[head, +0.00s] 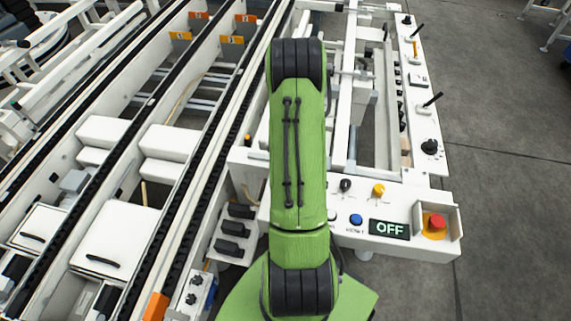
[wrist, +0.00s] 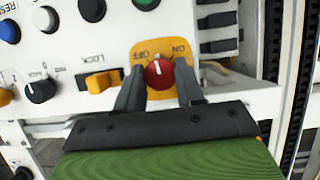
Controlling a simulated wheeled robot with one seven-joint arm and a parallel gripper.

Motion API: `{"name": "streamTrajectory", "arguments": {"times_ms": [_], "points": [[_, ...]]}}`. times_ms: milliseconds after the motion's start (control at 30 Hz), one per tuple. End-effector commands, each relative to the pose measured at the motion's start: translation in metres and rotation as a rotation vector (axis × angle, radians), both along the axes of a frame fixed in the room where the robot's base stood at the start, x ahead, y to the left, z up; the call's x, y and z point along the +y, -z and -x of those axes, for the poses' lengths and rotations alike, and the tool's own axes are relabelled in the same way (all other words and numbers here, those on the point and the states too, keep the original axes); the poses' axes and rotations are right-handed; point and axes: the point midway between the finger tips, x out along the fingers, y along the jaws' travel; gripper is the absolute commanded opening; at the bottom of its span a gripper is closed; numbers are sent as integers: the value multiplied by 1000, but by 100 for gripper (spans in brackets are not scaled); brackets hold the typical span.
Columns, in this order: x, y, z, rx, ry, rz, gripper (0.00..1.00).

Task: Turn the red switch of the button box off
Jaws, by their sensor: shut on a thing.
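The red switch (wrist: 159,73) is a round knob on a yellow plate (wrist: 172,48) marked OFF and ON, seen upside down in the wrist view. A white mark on the knob points toward the upper part of the plate; I cannot tell exactly which label it lines up with. My gripper (wrist: 158,80) has its two dark fingers on either side of the knob, shut on it. In the head view the button box (head: 345,241) shows partly. My green arm hides the switch and gripper there.
Near the switch are a yellow LOCK switch (wrist: 102,81), a black knob (wrist: 40,90) and a black button (wrist: 92,8). In the head view a display (head: 389,229) reads OFF, beside a red emergency stop (head: 436,223). Conveyor rails run at left; open floor lies at right.

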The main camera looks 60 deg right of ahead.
Motion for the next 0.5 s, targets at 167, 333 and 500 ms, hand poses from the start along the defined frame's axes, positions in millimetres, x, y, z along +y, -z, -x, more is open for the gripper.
{"name": "streamTrajectory", "arguments": {"times_ms": [167,333,500], "points": [[0,-1,-2,0,-168,3,7],[1,-1,-2,1,-321,2,7],[1,-1,-3,-1,-455,3,7]]}}
